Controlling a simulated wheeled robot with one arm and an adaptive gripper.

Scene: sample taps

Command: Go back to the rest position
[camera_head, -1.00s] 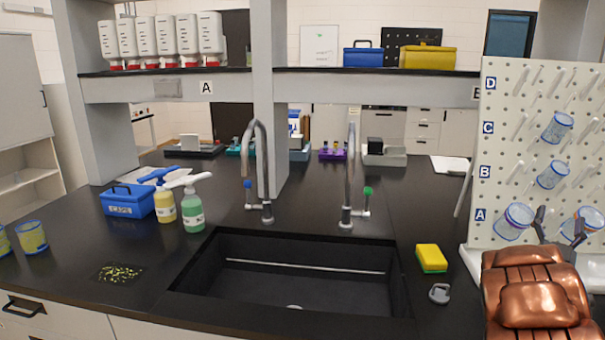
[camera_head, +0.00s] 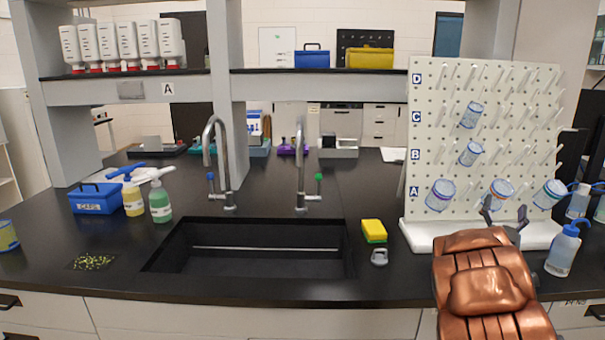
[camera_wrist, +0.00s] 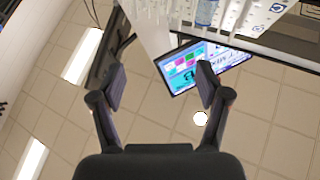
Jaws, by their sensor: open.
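My gripper (camera_head: 505,222) is at the lower right of the head view, in front of the white drying pegboard (camera_head: 535,85). Its two dark fingers stick up beyond my copper-coloured arm, which hides part of the counter and the board's base. In the wrist view my gripper (camera_wrist: 160,88) is open, with its finger pads wide apart and nothing between them.
Beakers hang on the pegboard, one (camera_head: 501,192) close behind my fingers. A wash bottle (camera_head: 563,250) stands right of my arm. A yellow sponge (camera_head: 373,230) and a grey item (camera_head: 379,257) lie to its left, beside the black sink (camera_head: 250,262) with two taps.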

